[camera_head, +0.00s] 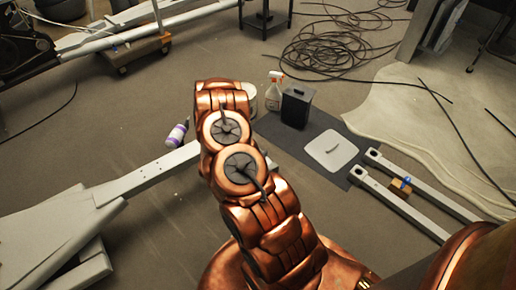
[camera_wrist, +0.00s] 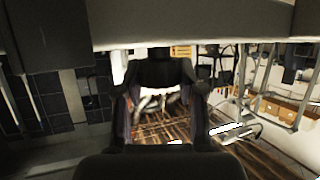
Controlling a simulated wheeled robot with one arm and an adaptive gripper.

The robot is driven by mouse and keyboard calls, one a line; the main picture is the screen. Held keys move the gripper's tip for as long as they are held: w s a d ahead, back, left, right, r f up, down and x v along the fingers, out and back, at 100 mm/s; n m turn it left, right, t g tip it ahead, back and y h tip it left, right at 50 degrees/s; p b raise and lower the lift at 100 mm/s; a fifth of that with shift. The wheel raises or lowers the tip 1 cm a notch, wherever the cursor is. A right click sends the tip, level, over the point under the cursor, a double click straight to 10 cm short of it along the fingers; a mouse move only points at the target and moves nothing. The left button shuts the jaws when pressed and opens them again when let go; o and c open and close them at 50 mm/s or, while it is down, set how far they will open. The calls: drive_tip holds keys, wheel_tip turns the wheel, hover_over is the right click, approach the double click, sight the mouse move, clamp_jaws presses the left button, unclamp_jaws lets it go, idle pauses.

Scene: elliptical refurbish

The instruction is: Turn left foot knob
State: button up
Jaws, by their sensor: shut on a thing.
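In the wrist view my gripper (camera_wrist: 160,88) has its two dark fingers on either side of a dark block-shaped piece, which looks like the foot knob (camera_wrist: 157,68). The fingers are shut on it. A pale bar (camera_wrist: 200,42) crosses just above the fingertips. In the head view my copper arm hides the gripper and the knob. A light grey beam (camera_head: 145,178) of the elliptical frame runs from the lower left to behind my arm. Which way the knob is turned cannot be told.
A purple-and-white bottle (camera_head: 177,135) lies near the beam. A spray bottle (camera_head: 273,92), a black box (camera_head: 297,106) and a white tray (camera_head: 332,151) stand on a dark mat. Grey tubes (camera_head: 405,203) lie at right. Cables (camera_head: 335,50) cover the floor behind.

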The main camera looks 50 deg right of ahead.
drive_tip(key=shift+s+n+t+y+p, duration=0.15)
drive_tip(key=shift+n+t+y+p, duration=0.85)
drive_tip(key=shift+n+t+p, duration=0.95)
drive_tip(key=shift+d+n+t+y, duration=0.1)
drive_tip(key=shift+n+t+y, duration=0.5)
drive_tip(key=shift+n, duration=0.15)
drive_tip(key=shift+n+t+y+b, duration=0.3)
drive_tip(key=shift+n+t+y, duration=0.45)
drive_tip(key=shift+n, duration=0.15)
drive_tip(key=n+t+y+b, duration=0.1)
drive_tip(key=n+y+b, duration=0.1)
drive_tip(key=y+b, duration=0.1)
drive_tip(key=shift+d+f+n+t+b, duration=0.1)
drive_tip(key=shift+f+n+t+b, duration=0.05)
drive_tip(key=shift+n+t+b, duration=0.2)
drive_tip(key=n+y+b, duration=0.2)
drive_tip(key=b, duration=0.2)
drive_tip(key=shift+n+t+y+b, duration=0.35)
drive_tip(key=n+y+b, duration=0.2)
drive_tip(key=b, duration=0.2)
drive_tip(key=shift+y+b, duration=0.3)
drive_tip(key=shift+b, duration=0.25)
drive_tip(key=shift+w+r+n+y+b, duration=0.25)
drive_tip(key=shift+n+y+b, duration=0.35)
drive_tip(key=shift+b, duration=0.25)
